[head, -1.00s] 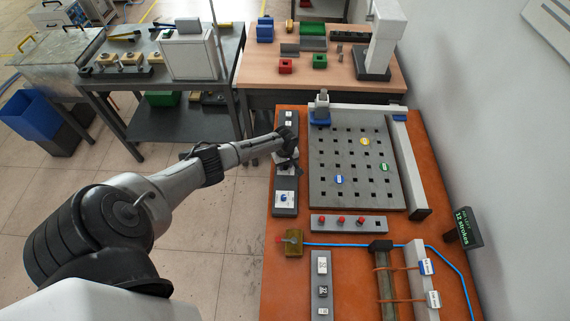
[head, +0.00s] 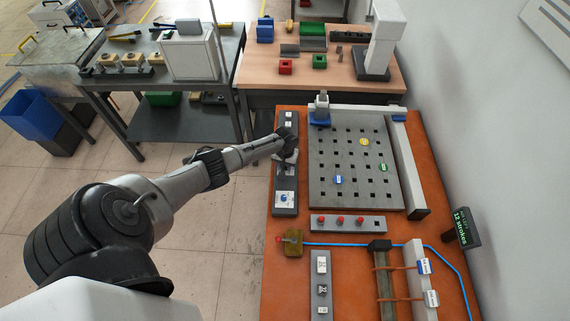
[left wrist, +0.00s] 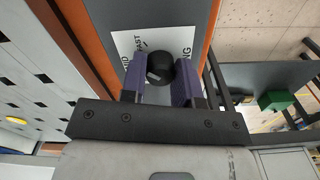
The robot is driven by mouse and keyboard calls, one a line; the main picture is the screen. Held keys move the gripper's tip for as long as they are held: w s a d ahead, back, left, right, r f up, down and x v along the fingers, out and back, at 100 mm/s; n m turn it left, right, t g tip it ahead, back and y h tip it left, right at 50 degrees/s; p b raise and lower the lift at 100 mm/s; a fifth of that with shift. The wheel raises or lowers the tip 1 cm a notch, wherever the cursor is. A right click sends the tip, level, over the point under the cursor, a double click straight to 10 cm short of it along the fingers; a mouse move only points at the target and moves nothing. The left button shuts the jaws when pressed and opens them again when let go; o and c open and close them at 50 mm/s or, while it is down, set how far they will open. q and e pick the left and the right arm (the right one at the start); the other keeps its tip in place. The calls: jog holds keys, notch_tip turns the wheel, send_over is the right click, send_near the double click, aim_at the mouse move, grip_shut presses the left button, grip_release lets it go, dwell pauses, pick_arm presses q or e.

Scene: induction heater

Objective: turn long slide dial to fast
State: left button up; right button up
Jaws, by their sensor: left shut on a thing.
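The dial (left wrist: 160,68) is a dark round knob on a white label plate (left wrist: 186,40) in the left wrist view. The label reads "FAST" at the upper left, with other words partly hidden. My left gripper (left wrist: 160,82) has its two purple fingers on either side of the knob, shut on it. In the head view my left gripper (head: 288,158) is over the middle of a grey dial strip (head: 276,180) and hides that dial. Another dial with a white label (head: 284,198) shows nearer on the same strip. My right gripper is not in view.
The strip lies along the left edge of the orange table (head: 260,285). To its right is a grey board with holes (head: 325,193) and colored markers. A row of red buttons (head: 340,219) is nearer. A small display (head: 462,226) reads "12 strokes".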

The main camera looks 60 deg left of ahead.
pick_arm(q)
jog(key=shift+m, duration=2.2)
jog(key=o, duration=0.9)
jog(key=shift+r, duration=0.6)
jog(key=shift+r+p, duration=1.05)
jog(key=shift+r, duration=5.25)
